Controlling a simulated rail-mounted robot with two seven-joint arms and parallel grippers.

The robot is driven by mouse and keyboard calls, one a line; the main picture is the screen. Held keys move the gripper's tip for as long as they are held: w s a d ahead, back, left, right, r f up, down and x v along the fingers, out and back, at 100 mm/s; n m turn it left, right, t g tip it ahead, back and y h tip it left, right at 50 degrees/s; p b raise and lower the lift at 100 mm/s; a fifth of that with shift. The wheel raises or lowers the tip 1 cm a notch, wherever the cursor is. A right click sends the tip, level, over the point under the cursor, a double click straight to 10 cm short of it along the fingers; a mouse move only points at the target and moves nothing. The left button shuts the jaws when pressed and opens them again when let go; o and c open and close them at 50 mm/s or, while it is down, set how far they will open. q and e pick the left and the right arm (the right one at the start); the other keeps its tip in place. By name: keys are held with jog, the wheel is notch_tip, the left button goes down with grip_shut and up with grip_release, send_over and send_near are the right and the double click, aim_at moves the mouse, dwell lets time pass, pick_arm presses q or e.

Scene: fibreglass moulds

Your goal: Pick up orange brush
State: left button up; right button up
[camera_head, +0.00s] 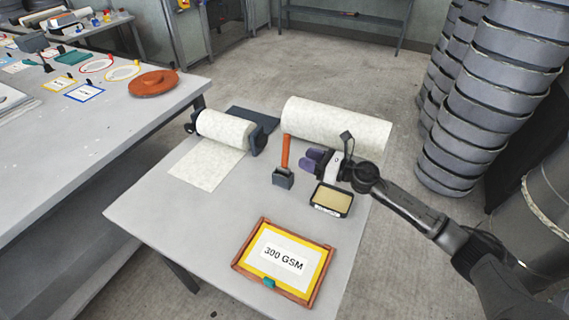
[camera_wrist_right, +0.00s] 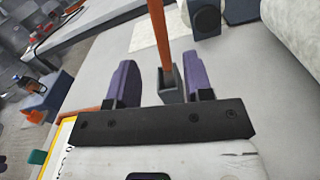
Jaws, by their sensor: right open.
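The orange brush (camera_head: 285,151) stands upright in a small dark grey holder (camera_head: 283,180) on the grey table. Only its orange handle shows; its lower end is hidden in the holder. My right gripper (camera_head: 311,160) is just to the right of the brush, its purple fingers pointing toward it. In the right wrist view the fingers (camera_wrist_right: 156,82) are apart, with nothing held. There the brush handle (camera_wrist_right: 160,35) and the holder (camera_wrist_right: 172,84) show beyond the fingertips, between them in the picture. My left gripper is not in view.
A shallow tray (camera_head: 331,200) lies close below my right gripper. A framed "300 GSM" sign (camera_head: 284,262) lies at the table's front. A fabric roll on a stand (camera_head: 226,128) and a larger white roll (camera_head: 336,124) lie behind. The table's left front is clear.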

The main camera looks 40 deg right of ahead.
aim_at(285, 160)
jog(key=shift+b+x, duration=0.4)
jog(key=shift+x, duration=4.55)
jog(key=shift+d+f, duration=0.1)
jog(key=shift+f, duration=0.1)
jog(key=shift+c, duration=0.4)
grip_shut()
